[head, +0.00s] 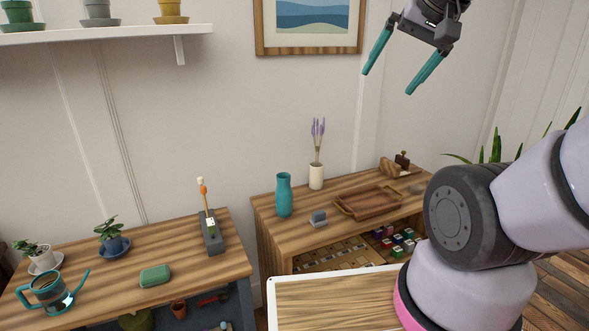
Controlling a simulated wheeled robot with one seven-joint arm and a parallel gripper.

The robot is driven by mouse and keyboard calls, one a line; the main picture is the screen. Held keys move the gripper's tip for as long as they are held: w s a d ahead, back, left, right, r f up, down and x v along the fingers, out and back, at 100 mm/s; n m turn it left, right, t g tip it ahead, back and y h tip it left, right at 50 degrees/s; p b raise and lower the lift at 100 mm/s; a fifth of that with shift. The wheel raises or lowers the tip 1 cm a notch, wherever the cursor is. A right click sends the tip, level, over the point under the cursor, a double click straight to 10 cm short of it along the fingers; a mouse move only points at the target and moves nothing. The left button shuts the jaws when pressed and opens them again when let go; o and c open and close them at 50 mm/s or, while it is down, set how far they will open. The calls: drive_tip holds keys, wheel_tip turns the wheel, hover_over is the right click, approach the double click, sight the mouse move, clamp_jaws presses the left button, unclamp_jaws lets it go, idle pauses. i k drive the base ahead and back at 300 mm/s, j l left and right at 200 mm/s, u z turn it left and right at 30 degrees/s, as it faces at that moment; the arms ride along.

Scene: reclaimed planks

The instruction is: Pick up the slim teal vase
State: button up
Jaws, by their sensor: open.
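The slim teal vase (284,195) stands upright near the left end of the wooden cabinet top on the right. My gripper (392,84) is high up at the top right of the head view, in front of the wall. Its two teal fingers are spread open with nothing between them. It is well above the vase and to its right, not touching anything.
A white vase with lavender (316,176) stands behind and right of the teal vase. A small grey-blue object (318,218) lies in front. A wooden tray (369,203) sits to the right. A wall shelf (120,33) with pots is at the upper left. The left cabinet (215,267) holds plants and a teal-handled pot.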

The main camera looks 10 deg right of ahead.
sight(283, 193)
drive_tip(key=i+j+z, duration=0.1)
drive_tip(key=j+z, duration=0.15)
drive_tip(key=j, duration=0.6)
drive_tip(key=j+z, duration=0.25)
drive_tip(key=j, duration=0.55)
drive_tip(key=i, duration=0.05)
